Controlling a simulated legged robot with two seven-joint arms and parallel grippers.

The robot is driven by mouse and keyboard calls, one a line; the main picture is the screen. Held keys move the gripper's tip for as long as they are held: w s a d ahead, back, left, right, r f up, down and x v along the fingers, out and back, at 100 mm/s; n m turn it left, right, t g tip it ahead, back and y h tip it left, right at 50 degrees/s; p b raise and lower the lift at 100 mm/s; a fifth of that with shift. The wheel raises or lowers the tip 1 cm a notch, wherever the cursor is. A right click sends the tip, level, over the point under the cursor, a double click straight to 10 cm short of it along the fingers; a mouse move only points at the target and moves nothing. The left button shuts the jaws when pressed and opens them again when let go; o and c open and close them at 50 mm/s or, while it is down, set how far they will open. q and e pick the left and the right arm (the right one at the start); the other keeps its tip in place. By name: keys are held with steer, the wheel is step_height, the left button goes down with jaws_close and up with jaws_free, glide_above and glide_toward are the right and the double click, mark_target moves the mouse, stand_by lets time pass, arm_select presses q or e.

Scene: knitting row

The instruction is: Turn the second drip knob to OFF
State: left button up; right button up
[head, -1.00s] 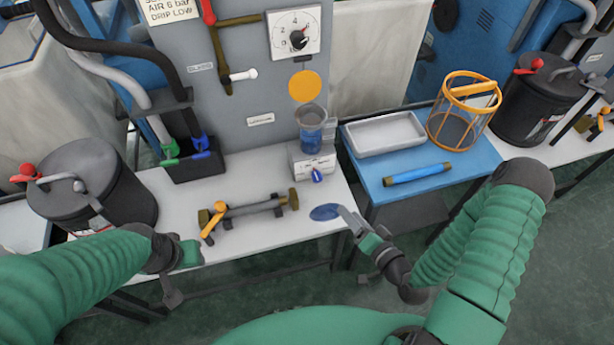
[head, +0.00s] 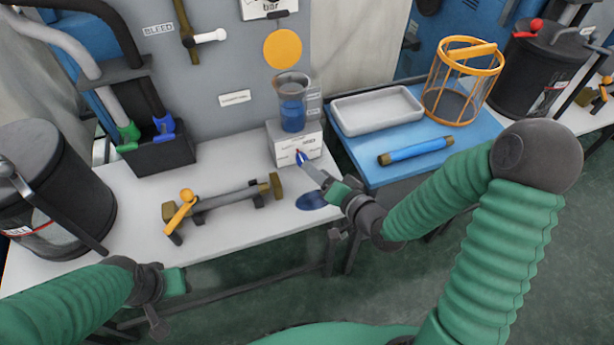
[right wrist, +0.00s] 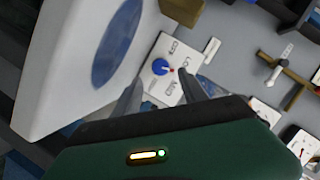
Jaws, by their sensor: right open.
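A blue knob (head: 300,157) with a small red mark sits on the front of a white box (head: 282,150), under a clear cup of blue liquid (head: 292,115). In the right wrist view the knob (right wrist: 160,67) is on a white labelled plate (right wrist: 173,88); its lettering is too small to read. My right gripper (head: 306,166) is open, its tips close in front of the knob. In the right wrist view its fingers (right wrist: 160,88) are apart, with the knob just beyond the gap. Contact cannot be told. My left gripper (head: 174,282) is low at the left, away from the knob.
A brass-ended bar with an orange lever (head: 225,200) lies on the white bench. A blue oval patch (head: 312,201) is by the bench edge. Right of it, a blue table holds a grey tray (head: 378,110), a blue tube (head: 415,151) and an orange cage (head: 460,80).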

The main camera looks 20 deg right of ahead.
mark_target(302, 159)
steer(key=x, duration=0.5)
steer(key=shift+a+f+b, duration=0.1)
steer(key=shift+a+b, duration=0.15)
steer(key=shift+b, duration=0.1)
steer(key=shift+w+d, duration=0.1)
steer(key=shift+w, duration=0.25)
steer(key=c, duration=0.6)
jaws_close()
